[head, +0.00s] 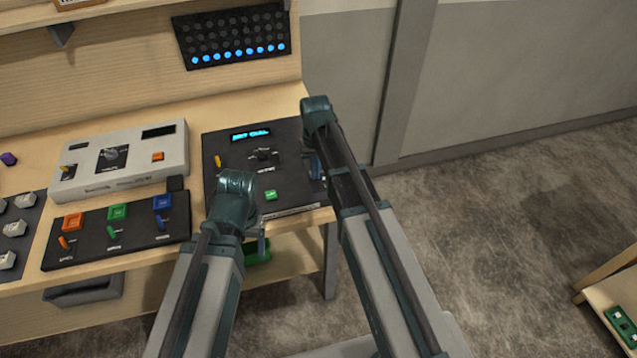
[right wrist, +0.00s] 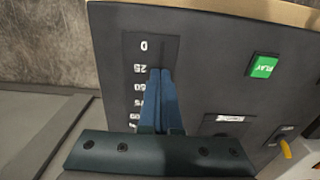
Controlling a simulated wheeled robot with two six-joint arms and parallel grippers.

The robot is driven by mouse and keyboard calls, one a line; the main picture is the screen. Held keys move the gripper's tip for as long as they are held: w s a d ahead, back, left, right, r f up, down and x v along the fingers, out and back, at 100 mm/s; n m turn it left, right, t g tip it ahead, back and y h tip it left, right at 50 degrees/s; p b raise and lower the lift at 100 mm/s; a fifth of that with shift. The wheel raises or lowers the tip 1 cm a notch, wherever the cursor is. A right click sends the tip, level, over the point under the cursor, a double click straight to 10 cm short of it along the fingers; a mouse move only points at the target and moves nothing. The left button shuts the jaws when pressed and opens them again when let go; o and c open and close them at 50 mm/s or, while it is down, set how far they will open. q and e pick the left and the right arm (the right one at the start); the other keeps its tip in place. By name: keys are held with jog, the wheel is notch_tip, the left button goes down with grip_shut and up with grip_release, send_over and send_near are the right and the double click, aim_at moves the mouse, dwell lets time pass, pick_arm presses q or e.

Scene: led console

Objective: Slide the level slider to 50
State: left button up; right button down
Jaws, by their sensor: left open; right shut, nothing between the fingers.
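The dark console (head: 227,181) stands at the table's right end, with a blue-lit display (head: 250,134) whose text is too small to read surely. The right wrist view shows its level scale (right wrist: 141,70), with 0 at the top and 25, 50, 75 below. My right gripper (right wrist: 161,72) is shut, its fingertips over the slider track beside the 25 mark. The slider's knob is not visible; the fingers may hide it. In the head view this gripper (head: 316,166) is at the console's right side. My left gripper (head: 262,244) is open and empty in front of the console.
A green RELAY button (right wrist: 264,66) is beside the scale. A yellow toggle (head: 218,161) and a dark knob (head: 263,154) are on the console. A grey box (head: 125,165) and a black switch panel (head: 115,230) stand left. An LED panel (head: 230,38) has its bottom row lit blue.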

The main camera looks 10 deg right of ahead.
jog(key=shift+w, duration=0.5)
jog(key=shift+s, duration=0.1)
jog(key=shift+s+r+p, duration=0.5)
jog(key=shift+s+p, duration=0.05)
jog(key=shift+s, duration=0.05)
notch_tip(320, 180, up, 7)
jog(key=p, duration=0.7)
